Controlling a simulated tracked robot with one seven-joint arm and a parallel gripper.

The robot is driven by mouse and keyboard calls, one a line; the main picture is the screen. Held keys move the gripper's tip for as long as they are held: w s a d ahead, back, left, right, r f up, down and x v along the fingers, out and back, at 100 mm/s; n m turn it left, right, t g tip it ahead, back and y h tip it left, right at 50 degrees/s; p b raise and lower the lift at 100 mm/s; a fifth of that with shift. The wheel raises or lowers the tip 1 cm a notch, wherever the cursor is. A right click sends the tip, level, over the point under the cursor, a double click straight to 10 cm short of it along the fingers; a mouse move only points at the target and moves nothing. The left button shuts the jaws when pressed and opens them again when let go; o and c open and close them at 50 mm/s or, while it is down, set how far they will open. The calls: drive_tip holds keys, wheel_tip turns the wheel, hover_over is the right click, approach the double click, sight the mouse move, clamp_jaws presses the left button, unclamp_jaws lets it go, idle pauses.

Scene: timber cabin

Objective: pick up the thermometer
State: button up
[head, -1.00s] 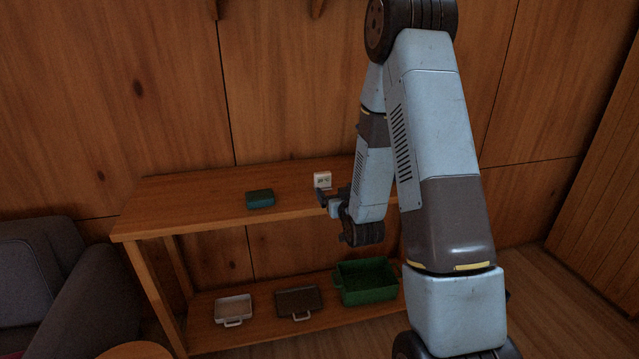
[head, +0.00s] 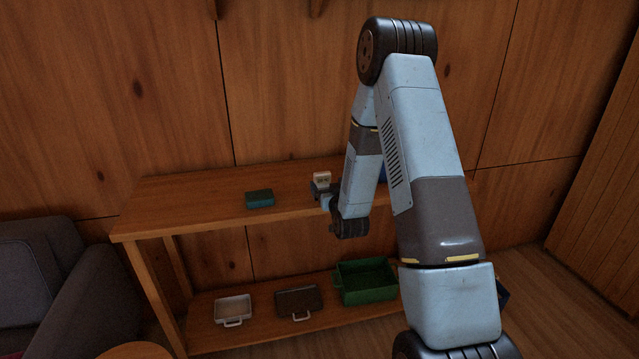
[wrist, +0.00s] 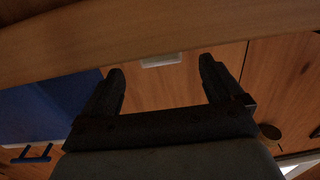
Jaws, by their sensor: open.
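The thermometer, a small white block with dark marks on its face (head: 322,178), stands on the top board of the wooden shelf (head: 210,190), near its middle. My gripper (head: 322,188) is open, just in front of the thermometer, and covers its lower part in the head view. In the wrist view, my two dark fingers (wrist: 161,75) are spread apart with nothing held between them. A pale strip, apparently the thermometer (wrist: 161,61), shows between and beyond the fingertips, partly cut off by a wooden band. I cannot tell whether the fingers touch it.
A teal box (head: 259,198) lies left of the thermometer. A blue thing (head: 382,173) shows behind my arm to the right. A grey sofa (head: 60,280) stands at left.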

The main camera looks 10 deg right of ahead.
sight(323, 179)
drive_tip(key=shift+w+a+f, duration=0.1)
drive_tip(key=shift+w, duration=1.25)
drive_tip(key=shift+w+f, duration=0.1)
drive_tip(key=shift+w, duration=1.2)
drive_tip(key=c, duration=1.1)
drive_tip(key=shift+c, duration=0.2)
